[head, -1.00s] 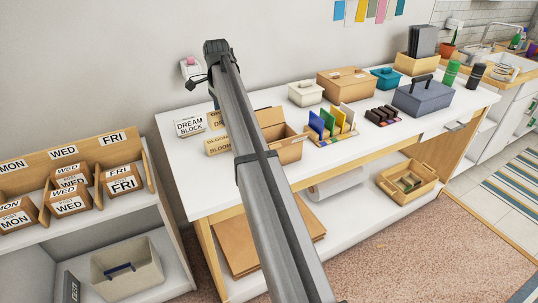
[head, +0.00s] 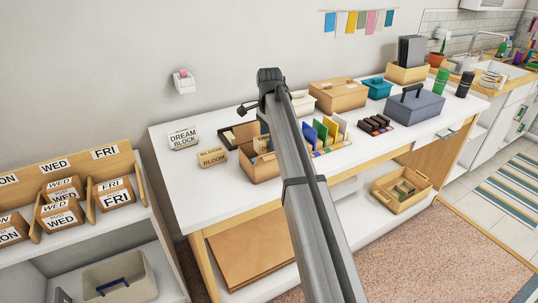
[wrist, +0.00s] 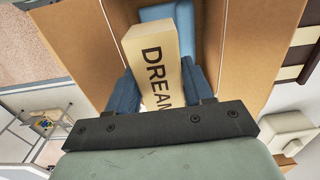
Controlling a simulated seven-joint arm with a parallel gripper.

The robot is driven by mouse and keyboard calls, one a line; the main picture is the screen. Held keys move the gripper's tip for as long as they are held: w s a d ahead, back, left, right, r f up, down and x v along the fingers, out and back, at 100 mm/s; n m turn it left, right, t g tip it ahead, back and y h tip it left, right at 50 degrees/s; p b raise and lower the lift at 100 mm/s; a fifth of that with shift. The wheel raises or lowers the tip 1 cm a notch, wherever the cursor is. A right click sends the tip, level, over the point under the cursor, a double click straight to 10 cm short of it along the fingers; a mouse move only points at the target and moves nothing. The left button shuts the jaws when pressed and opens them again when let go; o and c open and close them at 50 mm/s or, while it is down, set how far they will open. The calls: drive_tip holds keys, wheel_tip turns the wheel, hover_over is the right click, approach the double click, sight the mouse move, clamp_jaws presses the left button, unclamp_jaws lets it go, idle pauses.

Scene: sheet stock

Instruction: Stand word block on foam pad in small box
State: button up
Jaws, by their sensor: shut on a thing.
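The word block (wrist: 158,62) is pale wood with black letters reading DREAM. In the wrist view it is between the blue fingers of my gripper (wrist: 160,88), which are shut on it. The block is inside the small brown box (wrist: 258,50), over a blue surface (wrist: 156,12) that looks like the foam pad; I cannot tell whether they touch. My arm hides most of my gripper there.
A BLOOM block (head: 213,157) and a DREAM BLOCK sign (head: 183,139) stand left of the box. Colored cards (head: 325,132) in a rack stand to its right. A cream box (head: 300,102) and a larger brown box (head: 338,95) are behind. The table's front left is clear.

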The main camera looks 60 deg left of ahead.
drive_tip(key=shift+f, duration=2.9)
drive_tip(key=shift+f, duration=0.6)
drive_tip(key=o, duration=0.8)
drive_tip(key=shift+r, duration=0.1)
wheel_tip(320, 180, up, 13)
